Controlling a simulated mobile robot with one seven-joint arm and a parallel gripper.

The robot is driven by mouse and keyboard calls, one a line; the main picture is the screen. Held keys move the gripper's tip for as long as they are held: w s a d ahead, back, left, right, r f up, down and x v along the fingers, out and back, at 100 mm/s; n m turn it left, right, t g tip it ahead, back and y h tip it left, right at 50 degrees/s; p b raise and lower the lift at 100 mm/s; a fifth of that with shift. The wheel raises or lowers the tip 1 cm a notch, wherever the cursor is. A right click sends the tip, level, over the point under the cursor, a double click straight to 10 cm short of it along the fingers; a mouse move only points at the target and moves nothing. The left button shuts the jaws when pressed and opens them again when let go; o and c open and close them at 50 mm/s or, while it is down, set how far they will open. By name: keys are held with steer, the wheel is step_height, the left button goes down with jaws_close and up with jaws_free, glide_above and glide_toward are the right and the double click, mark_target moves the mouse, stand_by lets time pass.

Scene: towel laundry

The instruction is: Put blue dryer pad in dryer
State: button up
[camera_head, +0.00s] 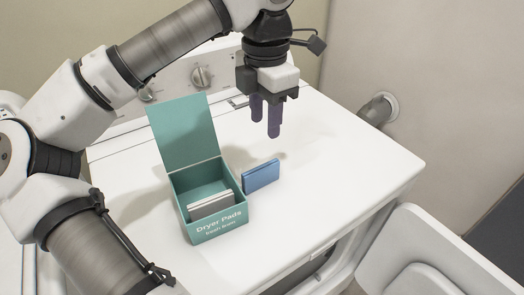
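The blue dryer pad (261,177) stands on the white top of the dryer (345,165), just right of the teal box. My gripper (265,127) hangs above the dryer top, pointing down, a little above and behind the pad in the picture. Its two dark fingers are apart with nothing between them. The dryer's door (445,250) stands open at the lower right. The inside of the dryer is mostly hidden below the front edge.
The teal Dryer Pads box (213,228) stands with its lid up and white pads (212,206) inside. The control panel with a knob (201,76) is at the back. A metal pipe (376,109) sticks out of the right wall. The right part of the top is clear.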

mark_target(261, 167)
step_height(261, 167, down, 8)
steer(key=shift+f+p, duration=0.2)
steer(key=shift+p, duration=0.15)
steer(key=f, duration=0.1)
steer(key=f+p, duration=0.1)
steer(key=f, duration=0.2)
steer(key=shift+w+a+f+p, duration=0.15)
steer(key=shift+a+f+p, duration=0.05)
steer(key=shift+a+p, duration=0.2)
steer(key=shift+f, duration=0.6)
jaws_close()
